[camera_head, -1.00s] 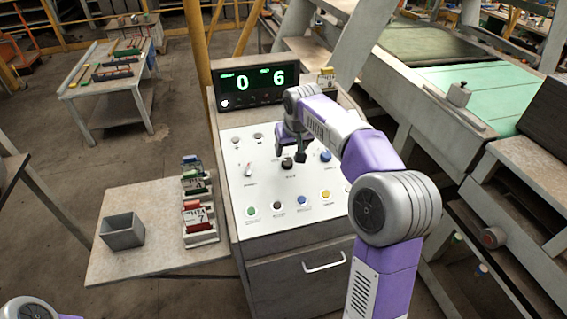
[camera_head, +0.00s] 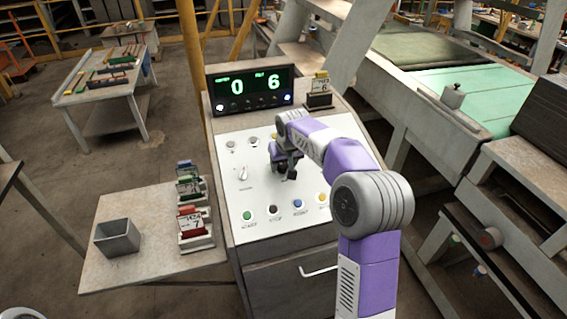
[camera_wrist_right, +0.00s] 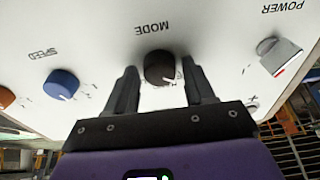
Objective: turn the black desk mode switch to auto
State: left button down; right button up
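The black mode switch (camera_wrist_right: 158,68) is a round knob on the white panel, under the word MODE in the right wrist view. My right gripper (camera_wrist_right: 160,75) is open, with one dark finger on each side of the knob and a visible gap on both sides. In the head view my right gripper (camera_head: 286,168) is down at the middle of the control panel (camera_head: 240,205) and mostly covers the switch. The switch's setting cannot be read.
In the right wrist view a blue speed knob (camera_wrist_right: 61,84) and a grey power switch (camera_wrist_right: 279,57) flank the mode switch. Coloured buttons line the panel's front. A display (camera_head: 252,88) stands behind; a grey bin (camera_head: 117,237) and card holders (camera_head: 195,225) sit on the left shelf.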

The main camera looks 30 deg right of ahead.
jog(key=c, duration=0.8)
jog(key=shift+m, duration=0.5)
jog(key=m+p, duration=0.1)
jog(key=m, duration=0.3)
jog(key=shift+h, duration=0.3)
jog(key=m, duration=0.3)
jog(key=shift+r+m+p, duration=0.1)
jog(key=shift+m+p, duration=0.2)
jog(key=shift+p, duration=0.1)
jog(key=m+g+p, duration=0.1)
jog(key=m, duration=0.4)
jog(key=shift+m+p, duration=0.3)
jog(key=shift+p, duration=0.05)
jog(key=m+p, duration=0.2)
jog(key=m, duration=0.3)
jog(key=shift+m+g+p, duration=0.3)
jog(key=shift+m, duration=0.1)
